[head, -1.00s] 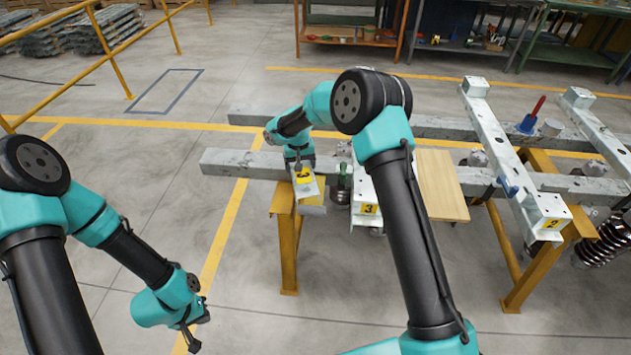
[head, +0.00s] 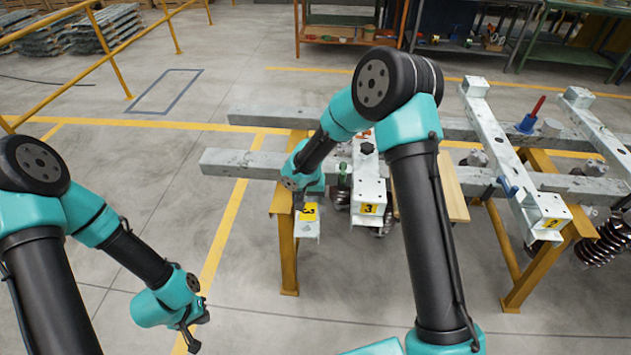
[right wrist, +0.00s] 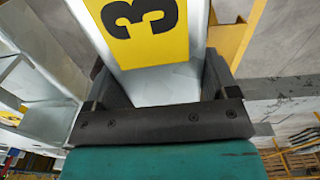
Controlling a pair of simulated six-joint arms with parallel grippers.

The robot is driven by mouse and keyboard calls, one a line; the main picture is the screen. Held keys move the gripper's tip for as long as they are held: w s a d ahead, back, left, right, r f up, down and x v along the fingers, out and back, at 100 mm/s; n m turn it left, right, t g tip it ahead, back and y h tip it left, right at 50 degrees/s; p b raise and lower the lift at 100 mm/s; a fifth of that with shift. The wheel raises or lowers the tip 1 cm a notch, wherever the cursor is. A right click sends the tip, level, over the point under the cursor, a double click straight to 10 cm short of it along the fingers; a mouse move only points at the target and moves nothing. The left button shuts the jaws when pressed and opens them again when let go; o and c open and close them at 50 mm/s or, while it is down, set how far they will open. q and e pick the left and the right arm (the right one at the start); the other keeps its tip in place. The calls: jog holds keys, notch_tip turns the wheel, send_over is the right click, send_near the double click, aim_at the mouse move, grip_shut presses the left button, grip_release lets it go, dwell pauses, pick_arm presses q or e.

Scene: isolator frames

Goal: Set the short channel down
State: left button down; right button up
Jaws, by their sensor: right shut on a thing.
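The short channel (head: 308,234) is a pale metal piece with a yellow label marked 3. My right gripper (head: 303,205) is shut on it at the near end of the yellow trestle (head: 288,250). In the right wrist view the channel (right wrist: 168,86) lies between the dark fingers (right wrist: 160,100), its label facing the camera. I cannot tell whether its underside touches the trestle or a beam. My left gripper (head: 190,336) hangs low at the left, away from the channel; its opening is unclear.
Long grey beams (head: 240,163) run across behind. A wooden board (head: 452,190) lies further right. The floor at front left is clear.

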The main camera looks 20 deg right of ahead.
jog(key=shift+s+d+r+m, duration=0.4)
jog(key=shift+s+d, duration=0.35)
jog(key=w+d, duration=0.1)
jog(key=w, duration=0.4)
jog(key=w+d+f, duration=0.1)
jog(key=w, duration=0.4)
jog(key=w+d, duration=0.2)
jog(key=w, duration=0.3)
jog(key=shift+f, duration=0.2)
jog(key=shift+d, duration=0.1)
jog(key=shift+w, duration=0.15)
jog(key=shift+w+f, duration=0.1)
jog(key=shift+f, duration=1.65)
jog(key=shift+f, duration=0.2)
